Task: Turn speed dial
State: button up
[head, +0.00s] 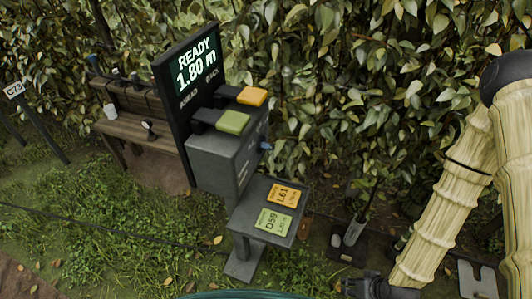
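A grey control box (218,165) stands on a post in the middle left. A small blue knob (266,146) sticks out of its right side; it may be the speed dial, but its markings are too small to read. A black screen (196,70) behind the box reads "READY 1.80 m", with "AHEAD" and "BACK" below.
A grey shelf (248,232) below the box carries an orange card (284,195) and a green card (272,222). A wooden bench (150,125) with small items stands at the back left. A leafy hedge (350,90) rises behind. A potted stem (354,232) stands right of the shelf.

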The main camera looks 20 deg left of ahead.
jog(key=w+a+r+n+t+y+b, duration=0.2)
jog(key=w+a+n+y+b, duration=0.15)
jog(key=w+a, duration=0.55)
jog(key=n+g+y+b, duration=0.5)
jog(key=n+y+b, duration=0.55)
jog(key=n, duration=0.95)
send_near(273, 148)
jog(key=shift+y, duration=0.4)
jog(key=a, duration=0.4)
jog(key=a+p, duration=0.1)
jog(key=a, duration=0.4)
jog(key=shift+a+f, duration=0.25)
jog(key=shift+p, duration=0.3)
grip_shut()
